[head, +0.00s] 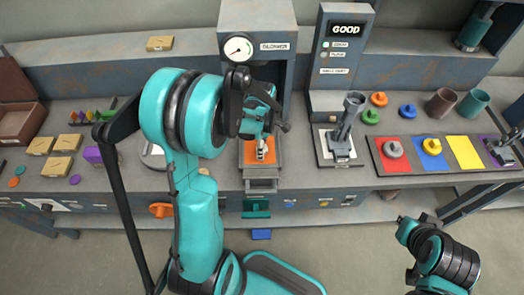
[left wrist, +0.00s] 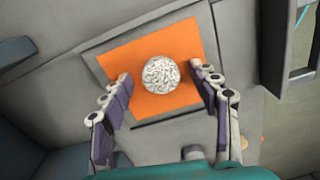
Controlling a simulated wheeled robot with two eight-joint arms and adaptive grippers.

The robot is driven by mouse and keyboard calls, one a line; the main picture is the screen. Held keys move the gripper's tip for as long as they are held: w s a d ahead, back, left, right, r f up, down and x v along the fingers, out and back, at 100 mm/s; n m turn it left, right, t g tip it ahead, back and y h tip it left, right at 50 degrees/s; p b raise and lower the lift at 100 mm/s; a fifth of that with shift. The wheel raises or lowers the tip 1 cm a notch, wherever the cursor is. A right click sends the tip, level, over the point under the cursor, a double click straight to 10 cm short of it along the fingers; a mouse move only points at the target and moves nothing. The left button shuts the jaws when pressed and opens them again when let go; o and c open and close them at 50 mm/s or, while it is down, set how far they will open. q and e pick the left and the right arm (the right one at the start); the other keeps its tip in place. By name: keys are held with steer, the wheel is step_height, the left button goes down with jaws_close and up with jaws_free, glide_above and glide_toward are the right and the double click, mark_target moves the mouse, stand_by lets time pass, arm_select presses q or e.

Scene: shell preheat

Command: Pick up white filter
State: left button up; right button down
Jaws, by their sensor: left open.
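The white filter (left wrist: 161,74) is a round, white, rough-textured piece on an orange square pad (left wrist: 121,55) in the left wrist view. My left gripper (left wrist: 161,73) is open, one finger on each side of the filter with a visible gap to both. In the head view the left gripper (head: 263,148) reaches down over the orange pad (head: 246,155) at the press-like station; I cannot make out the filter clearly there. My right arm shows at the lower right of the head view; its fingers cannot be made out.
A gauge (head: 238,48) sits on the station's housing behind my left arm. Coloured pads, cups and knobs fill the bench's right side; wooden blocks (head: 57,166) lie at left.

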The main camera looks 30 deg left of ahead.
arm_select(q)
steer(key=shift+r, duration=0.1)
steer(key=c, duration=0.9)
steer(key=shift+r, duration=0.1)
steer(key=shift+c, duration=0.2)
